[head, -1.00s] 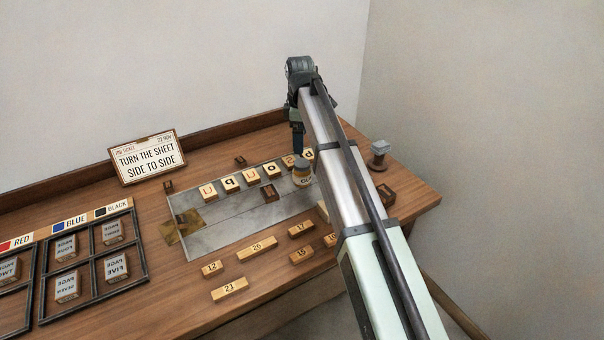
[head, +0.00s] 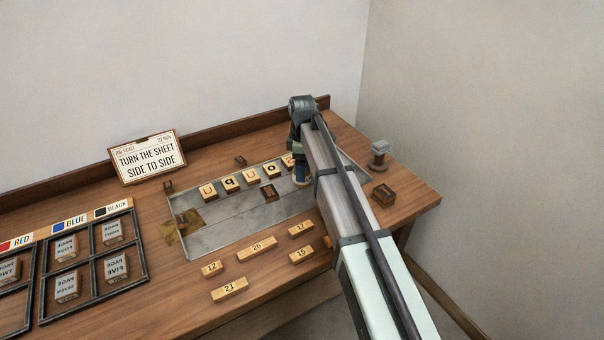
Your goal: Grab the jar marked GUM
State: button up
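The small jar (head: 300,183) stands on the grey metal plate (head: 228,234), toward its right end. Only a little of it shows, because my gripper (head: 299,172) is lowered in front of it or around it. In the earlier picture its label faces the camera, but I cannot read it now. My gripper points down at the jar's place. Its fingers are too small and covered to tell whether they are open or shut, or whether they touch the jar.
A row of letter tiles (head: 229,183) lies along the plate, just left of my gripper. A dark wooden block (head: 270,193) lies on the plate. Numbered blocks (head: 257,249) lie in front. A grey-topped stamp (head: 378,154) stands at right. Compartment trays (head: 95,257) fill the left.

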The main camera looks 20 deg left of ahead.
jog(key=shift+f, duration=0.95)
jog(key=shift+c, duration=0.3)
jog(key=c, duration=1.2)
jog(key=shift+r, duration=0.1)
jog(key=shift+c, duration=0.2)
